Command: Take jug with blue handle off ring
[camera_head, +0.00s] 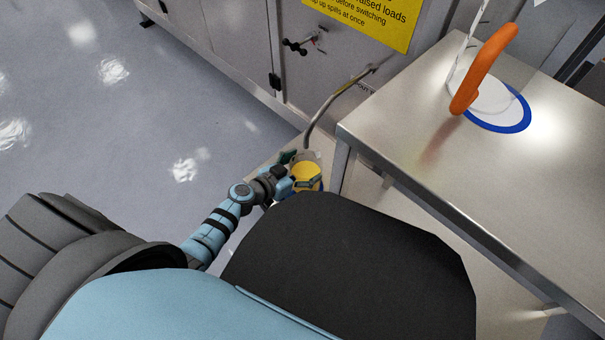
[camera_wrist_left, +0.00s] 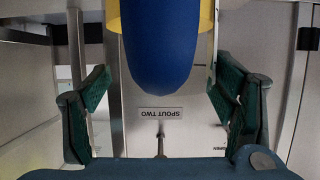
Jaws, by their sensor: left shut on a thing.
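The jug with the blue handle (camera_head: 307,177) shows yellow at its top in the camera_head view, below the end of the bent spout. Its blue handle (camera_wrist_left: 163,45) fills the upper middle of the left wrist view, with a strip of yellow behind it. My left gripper (camera_head: 294,171) is at the jug, shut on its handle, with one green finger on each side of the blue part in the left wrist view. The jug's base and whatever lies under it are hidden behind my own body. My right gripper is not in view.
A steel table (camera_head: 420,125) stands close to the right of the jug. On it, a jug with an orange handle (camera_head: 486,68) stands on a blue ring (camera_head: 526,112). The bent spout (camera_head: 330,106) comes from the grey cabinet. Open floor (camera_head: 130,110) lies to the left.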

